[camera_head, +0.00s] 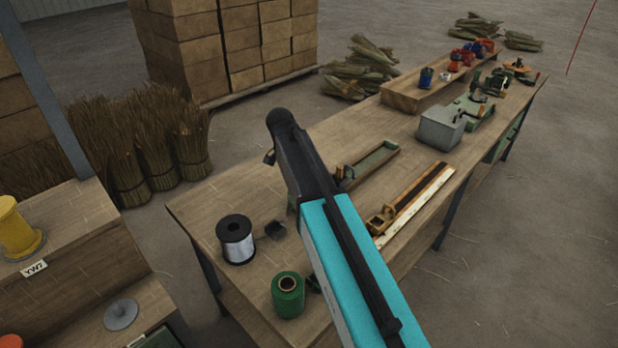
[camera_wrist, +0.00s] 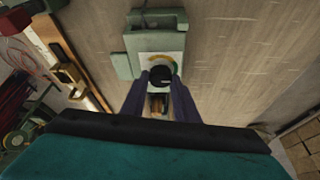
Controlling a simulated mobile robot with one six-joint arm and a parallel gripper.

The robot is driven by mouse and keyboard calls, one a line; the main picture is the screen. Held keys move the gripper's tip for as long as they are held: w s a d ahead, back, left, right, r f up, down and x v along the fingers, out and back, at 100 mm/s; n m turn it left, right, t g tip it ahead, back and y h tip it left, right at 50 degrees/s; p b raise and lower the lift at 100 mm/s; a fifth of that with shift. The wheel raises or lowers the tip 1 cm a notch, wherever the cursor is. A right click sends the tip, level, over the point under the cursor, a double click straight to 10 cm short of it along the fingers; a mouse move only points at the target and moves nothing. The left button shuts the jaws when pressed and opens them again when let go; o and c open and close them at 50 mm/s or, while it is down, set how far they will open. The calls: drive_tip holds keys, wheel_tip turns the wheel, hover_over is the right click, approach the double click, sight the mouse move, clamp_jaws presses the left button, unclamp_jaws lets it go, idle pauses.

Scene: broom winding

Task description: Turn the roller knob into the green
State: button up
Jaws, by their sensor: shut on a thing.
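The black roller knob (camera_wrist: 160,76) sits on a pale dial plate (camera_wrist: 147,68) in the wrist view. The plate carries a coloured arc above the knob, mostly yellow, with green toward its right end. The plate is fixed to a green metal device (camera_wrist: 156,42) on the wooden bench. My gripper (camera_wrist: 161,80) is shut on the knob, with one dark finger on either side. The knob's pointer direction is too small to tell. In the head view my arm covers the knob and dial.
The bench (camera_head: 215,195) holds a spool of silvery wire (camera_head: 237,240), a green spool (camera_head: 288,295), a green trough (camera_head: 376,158), a wooden-edged rule (camera_head: 415,200) and a grey box (camera_head: 440,128). Broom bundles (camera_head: 120,150) stand behind on the left. Bare bench lies between these things.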

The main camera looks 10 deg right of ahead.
drive_tip(key=shift+s, duration=0.15)
drive_tip(key=o, duration=1.1)
drive_tip(key=shift+c, duration=0.2)
drive_tip(key=shift+r, duration=0.1)
drive_tip(key=b+v, duration=0.2)
drive_tip(key=v, duration=1.1)
drive_tip(key=shift+r, duration=0.3)
drive_tip(key=shift+a+f, duration=0.1)
